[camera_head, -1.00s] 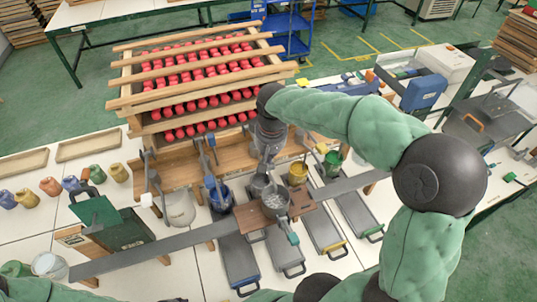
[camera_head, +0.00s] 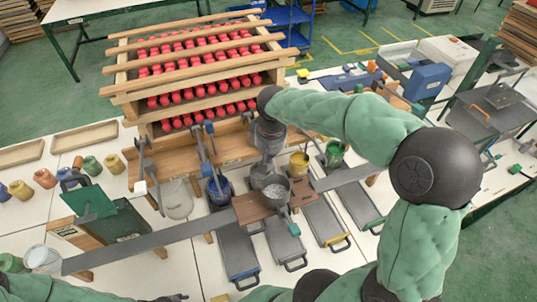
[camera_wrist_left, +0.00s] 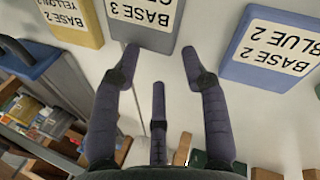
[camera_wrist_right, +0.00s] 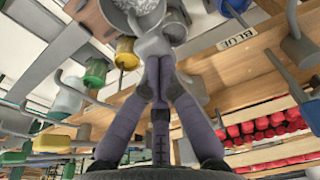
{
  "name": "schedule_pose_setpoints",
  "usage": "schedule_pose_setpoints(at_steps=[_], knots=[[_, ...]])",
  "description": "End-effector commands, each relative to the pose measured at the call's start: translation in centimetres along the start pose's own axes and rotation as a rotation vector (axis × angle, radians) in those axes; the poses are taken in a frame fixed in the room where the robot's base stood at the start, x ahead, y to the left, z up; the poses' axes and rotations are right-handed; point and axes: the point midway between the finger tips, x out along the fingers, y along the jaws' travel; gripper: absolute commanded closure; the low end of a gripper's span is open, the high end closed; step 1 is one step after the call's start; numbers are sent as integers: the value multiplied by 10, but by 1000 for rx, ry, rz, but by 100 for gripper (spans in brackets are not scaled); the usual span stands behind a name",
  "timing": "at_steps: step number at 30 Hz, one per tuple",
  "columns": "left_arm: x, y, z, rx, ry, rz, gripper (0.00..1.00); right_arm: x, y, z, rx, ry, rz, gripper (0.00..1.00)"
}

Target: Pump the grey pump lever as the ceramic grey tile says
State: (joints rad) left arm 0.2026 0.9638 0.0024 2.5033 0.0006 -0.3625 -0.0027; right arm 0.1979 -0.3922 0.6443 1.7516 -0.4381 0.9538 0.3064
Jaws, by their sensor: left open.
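My right gripper (camera_head: 267,158) points down over the pump row in the head view. In the right wrist view its fingers (camera_wrist_right: 158,78) are closed together around a grey lever end (camera_wrist_right: 152,45), beside a pot of pale grey paint (camera_wrist_right: 125,8). Most of the grey pump lever is hidden by the hand. My left gripper (camera_wrist_left: 160,75) is open and empty above the white table. Beyond its fingers lies the ceramic grey tile (camera_wrist_left: 135,35), with a label reading "BASE 3"; its other line is cut off by the frame edge.
A yellow tile (camera_wrist_left: 85,35) and a blue tile (camera_wrist_left: 245,72), reading "BASE 2, BLUE 2", flank the grey one. A blue pot (camera_head: 218,190), yellow pot (camera_head: 299,165) and green pot (camera_head: 334,155) stand close by. A long grey beam (camera_head: 150,242) crosses in front.

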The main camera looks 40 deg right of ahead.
Motion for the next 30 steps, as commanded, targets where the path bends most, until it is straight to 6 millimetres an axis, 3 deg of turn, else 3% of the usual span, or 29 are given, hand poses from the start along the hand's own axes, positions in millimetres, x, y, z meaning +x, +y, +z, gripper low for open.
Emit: schedule_pose_setpoints(at_steps=[11, 17, 30], knots=[[19, -6, 0, -1, -2, 0, 54, 26, 0, 5, -1, -3, 0, 100], [12, -4, 0, -3, -1, -1, 55, 16, 0, 3, 0, -1, 0, 100], [-21, 8, 1, 0, 0, 0, 55, -29, 0, -4, 0, -1, -1, 100]])
